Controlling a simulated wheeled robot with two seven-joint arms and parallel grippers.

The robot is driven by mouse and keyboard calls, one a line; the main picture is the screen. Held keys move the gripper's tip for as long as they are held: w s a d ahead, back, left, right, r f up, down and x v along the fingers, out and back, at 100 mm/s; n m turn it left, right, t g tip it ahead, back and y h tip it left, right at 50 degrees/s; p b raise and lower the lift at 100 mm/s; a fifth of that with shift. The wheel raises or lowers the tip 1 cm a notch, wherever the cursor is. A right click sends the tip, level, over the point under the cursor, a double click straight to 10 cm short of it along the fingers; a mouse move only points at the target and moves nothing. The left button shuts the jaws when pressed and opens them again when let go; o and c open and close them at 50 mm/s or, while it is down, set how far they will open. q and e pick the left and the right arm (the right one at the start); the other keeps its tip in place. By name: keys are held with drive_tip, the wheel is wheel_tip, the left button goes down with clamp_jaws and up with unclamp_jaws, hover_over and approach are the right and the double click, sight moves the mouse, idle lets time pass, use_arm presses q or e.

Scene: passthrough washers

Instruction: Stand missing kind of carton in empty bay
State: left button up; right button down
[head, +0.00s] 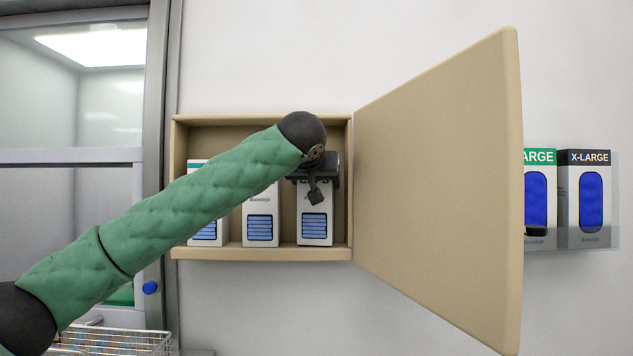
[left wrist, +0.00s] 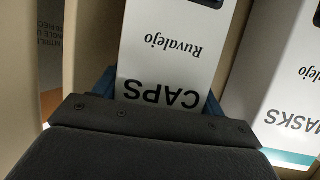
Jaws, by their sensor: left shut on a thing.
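My left gripper (head: 314,180) is inside the open wall cabinet (head: 262,254), at its right end. It is shut on a white carton (head: 314,222) with a blue striped panel. In the left wrist view this caps carton (left wrist: 160,50) reads "CAPS", upside down, between the blue fingers. It looks upright, its base at or very near the cabinet floor; exact contact is unclear. The masks carton (left wrist: 285,100) stands beside it with a gap; it is the middle carton (head: 261,222) in the head view. A third carton (head: 205,233) stands further left, partly behind my arm. My right gripper is out of view.
The cabinet door (head: 435,190) stands open to the right. Beyond it, an X-LARGE glove box (head: 590,200) and another glove box (head: 537,190) sit in a holder. A wire basket (head: 110,340) is at the lower left, before a glass-fronted unit (head: 70,155).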

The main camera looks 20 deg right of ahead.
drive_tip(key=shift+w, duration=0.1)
use_arm(q)
drive_tip(key=o, duration=1.2)
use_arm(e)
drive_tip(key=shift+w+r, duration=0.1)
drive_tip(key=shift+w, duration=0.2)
use_arm(q)
drive_tip(key=b+v, duration=0.2)
drive_tip(key=v, duration=0.5)
drive_tip(key=shift+s+a+r, duration=0.1)
drive_tip(key=shift+s+a, duration=0.1)
drive_tip(key=shift+s, duration=0.15)
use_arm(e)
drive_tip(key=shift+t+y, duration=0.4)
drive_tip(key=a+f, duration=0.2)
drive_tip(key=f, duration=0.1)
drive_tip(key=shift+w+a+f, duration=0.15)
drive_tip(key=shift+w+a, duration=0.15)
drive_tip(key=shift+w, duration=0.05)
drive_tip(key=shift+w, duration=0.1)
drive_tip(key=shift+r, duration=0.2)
